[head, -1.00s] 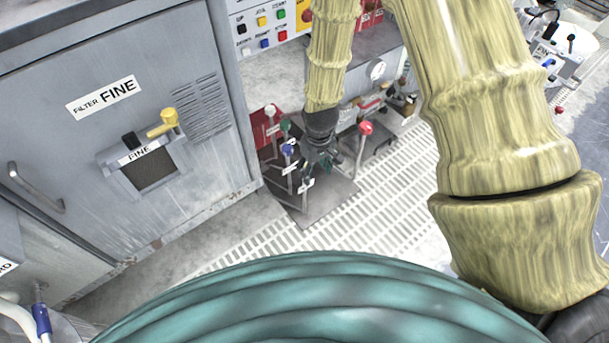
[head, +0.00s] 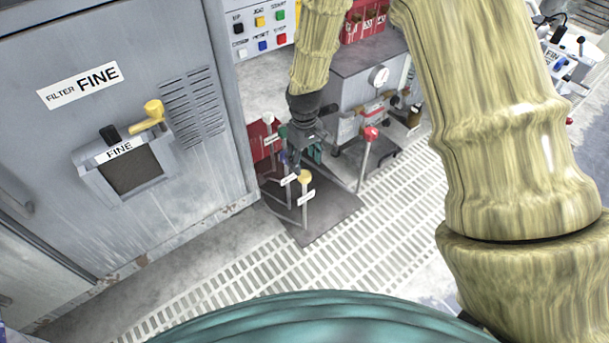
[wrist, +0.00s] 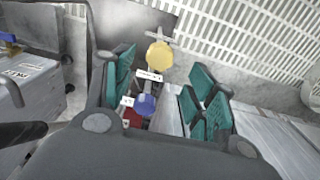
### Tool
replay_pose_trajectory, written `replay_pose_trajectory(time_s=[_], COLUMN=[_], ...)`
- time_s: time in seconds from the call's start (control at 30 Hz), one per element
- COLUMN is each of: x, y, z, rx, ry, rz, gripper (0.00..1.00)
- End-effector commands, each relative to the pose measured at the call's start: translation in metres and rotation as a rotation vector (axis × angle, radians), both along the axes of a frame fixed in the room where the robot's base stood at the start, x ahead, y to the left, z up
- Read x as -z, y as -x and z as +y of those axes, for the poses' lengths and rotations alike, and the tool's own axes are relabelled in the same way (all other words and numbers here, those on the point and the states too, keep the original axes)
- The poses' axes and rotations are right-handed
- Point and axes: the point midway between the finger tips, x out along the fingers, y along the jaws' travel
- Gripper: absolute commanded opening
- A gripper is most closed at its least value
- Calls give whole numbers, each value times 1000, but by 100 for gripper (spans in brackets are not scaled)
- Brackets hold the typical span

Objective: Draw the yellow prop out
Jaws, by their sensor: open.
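The yellow prop (head: 304,177) is a thin upright grey rod with a yellow knob and a white tag, standing on a dark plate (head: 325,215). In the wrist view its yellow knob (wrist: 160,55) shows beyond the gap between my fingers. My gripper (head: 308,150) is just above and behind the yellow knob in the head view, close to the props. In the wrist view my gripper (wrist: 164,88) is open, its teal pads apart. A blue knob (wrist: 146,105) shows between the pads. I see nothing held.
Green (head: 283,131), blue (head: 284,157) and white-knobbed (head: 267,118) props stand close to my gripper. A red-knobbed post (head: 370,133) stands to the right. A grey cabinet (head: 60,160) with a FINE filter is at left. The grated floor (head: 250,290) in front is clear.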

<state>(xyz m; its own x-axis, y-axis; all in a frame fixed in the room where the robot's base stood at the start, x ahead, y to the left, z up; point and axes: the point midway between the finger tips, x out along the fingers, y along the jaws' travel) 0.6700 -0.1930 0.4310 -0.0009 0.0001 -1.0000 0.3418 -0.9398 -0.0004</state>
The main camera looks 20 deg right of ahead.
Motion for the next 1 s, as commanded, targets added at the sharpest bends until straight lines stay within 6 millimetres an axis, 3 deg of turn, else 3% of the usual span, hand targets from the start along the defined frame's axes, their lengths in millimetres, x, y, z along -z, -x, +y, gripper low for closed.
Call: replay_pose_trajectory(time_s=[0.1,0.3,0.5,0.83,1.0], x=[24,50,61,62,62], y=[0,0,0,0,0], z=[0,0,0,0,0], rx=[0,0,1,0,0], ry=[0,0,0,0,0], rz=[1,1,-1,-1,-1], gripper=[56,56,56,56,25])
